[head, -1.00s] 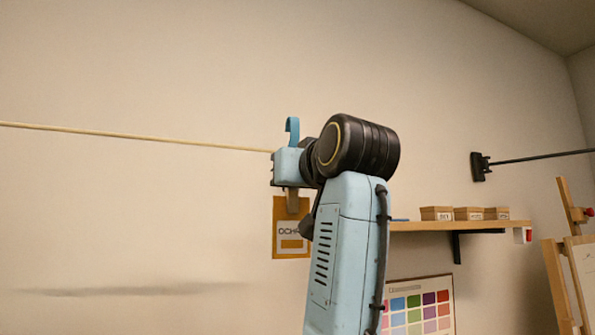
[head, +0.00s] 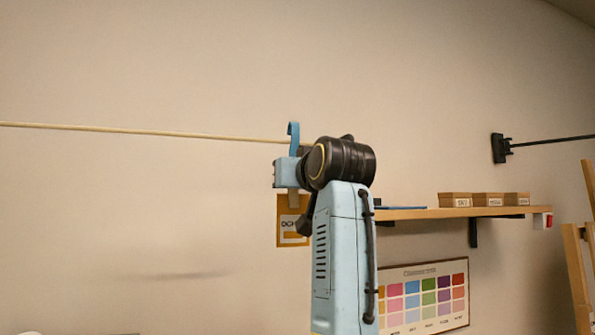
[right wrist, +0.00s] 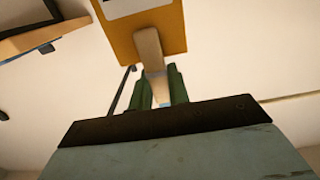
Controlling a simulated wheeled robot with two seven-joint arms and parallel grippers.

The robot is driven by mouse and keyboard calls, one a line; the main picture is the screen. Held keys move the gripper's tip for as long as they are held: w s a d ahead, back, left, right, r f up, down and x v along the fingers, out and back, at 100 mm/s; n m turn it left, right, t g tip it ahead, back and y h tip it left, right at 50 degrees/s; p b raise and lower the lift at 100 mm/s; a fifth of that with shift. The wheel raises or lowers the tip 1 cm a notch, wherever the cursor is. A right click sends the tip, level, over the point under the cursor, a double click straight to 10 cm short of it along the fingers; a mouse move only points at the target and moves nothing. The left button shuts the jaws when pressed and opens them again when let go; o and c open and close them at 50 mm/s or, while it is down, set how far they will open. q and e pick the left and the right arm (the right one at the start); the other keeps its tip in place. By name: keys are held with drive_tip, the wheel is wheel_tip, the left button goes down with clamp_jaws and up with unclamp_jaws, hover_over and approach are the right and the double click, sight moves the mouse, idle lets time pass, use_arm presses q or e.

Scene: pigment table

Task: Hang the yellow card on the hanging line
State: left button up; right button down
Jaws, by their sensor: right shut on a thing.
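The yellow card (head: 289,230), an ochre sheet with a partly hidden white label, hangs below my right gripper (head: 293,194). In the right wrist view the card (right wrist: 162,42) shows at the top, its beige tab (right wrist: 150,48) between the gripper's green fingers (right wrist: 160,90), shut on it. A blue hook (head: 293,134) stands up above the gripper body. The pale hanging line (head: 150,132) runs from the left edge to the hook's height. I cannot tell whether the hook is around the line or only in front of it. My left gripper is out of view.
A wall shelf (head: 425,213) with small labelled boxes (head: 488,199) is right of my arm, a colour chart (head: 425,298) below it. A black wall bracket (head: 499,148) with a dark rod is at upper right, a wooden easel (head: 577,275) at far right. The wall on the left is clear.

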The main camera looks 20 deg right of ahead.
drive_tip(key=shift+w+f+b, duration=0.3)
drive_tip(key=shift+f+b, duration=0.05)
drive_tip(key=shift+f, duration=0.3)
drive_tip(key=shift+w+f+b, duration=0.3)
drive_tip(key=shift+f+b, duration=0.05)
drive_tip(key=shift+f, duration=0.25)
drive_tip(key=c, duration=1.3)
unclamp_jaws()
drive_tip(key=shift+o, duration=0.2)
